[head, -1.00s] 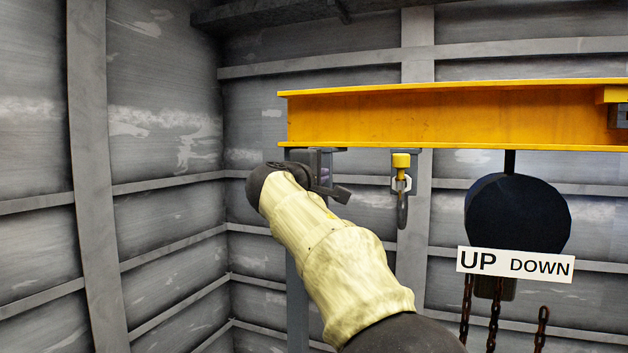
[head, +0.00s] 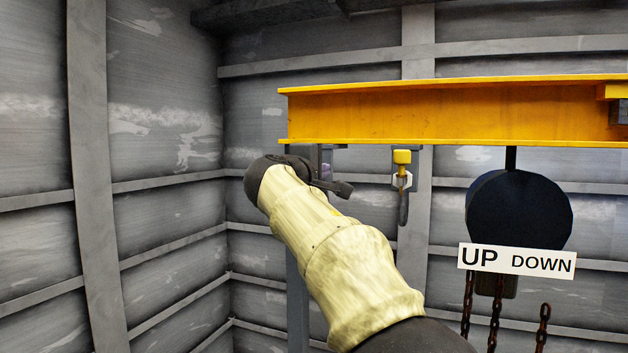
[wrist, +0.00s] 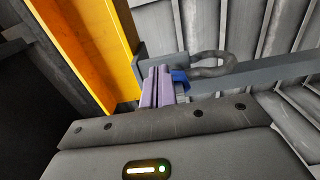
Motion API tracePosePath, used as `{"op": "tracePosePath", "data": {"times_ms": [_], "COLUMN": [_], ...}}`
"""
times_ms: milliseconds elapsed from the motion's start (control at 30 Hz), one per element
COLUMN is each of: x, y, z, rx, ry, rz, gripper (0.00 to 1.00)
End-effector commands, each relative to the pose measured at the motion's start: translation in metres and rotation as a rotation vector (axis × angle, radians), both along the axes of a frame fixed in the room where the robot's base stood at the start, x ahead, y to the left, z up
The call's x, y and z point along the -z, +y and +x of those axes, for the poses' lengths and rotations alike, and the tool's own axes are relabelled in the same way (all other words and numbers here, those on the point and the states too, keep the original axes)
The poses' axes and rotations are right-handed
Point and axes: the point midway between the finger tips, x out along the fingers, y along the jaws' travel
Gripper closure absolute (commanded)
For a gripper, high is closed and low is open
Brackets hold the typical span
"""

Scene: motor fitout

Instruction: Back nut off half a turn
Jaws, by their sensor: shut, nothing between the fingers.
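My gripper (wrist: 158,86) shows in the wrist view as two purple fingers side by side, shut with nothing between them. A small blue part (wrist: 180,80) is just right of the fingertips, close to or touching the right finger; I cannot tell if it is the nut. A dark curved hook or shackle (wrist: 213,65) is beyond it, by a grey bracket. In the head view my gripper (head: 326,171) is partly hidden by my wrist, below the beam's left end.
The yellow beam (head: 450,112) runs across above my gripper, and close on the left in the wrist view (wrist: 95,45). A dark round hoist body (head: 518,212) with an "UP DOWN" sign (head: 516,261) and rusty chains hangs at the right. Grey ribbed walls stand behind.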

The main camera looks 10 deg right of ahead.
Motion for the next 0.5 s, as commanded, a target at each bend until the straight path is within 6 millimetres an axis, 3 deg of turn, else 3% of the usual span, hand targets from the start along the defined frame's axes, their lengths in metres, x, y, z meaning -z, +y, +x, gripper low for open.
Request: {"op": "tracePosePath", "data": {"times_ms": [500], "x": [0.001], "y": [0.027], "z": [-0.037], "rx": [-0.002], "ry": [0.0], "rz": [0.0], "gripper": [1.0]}}
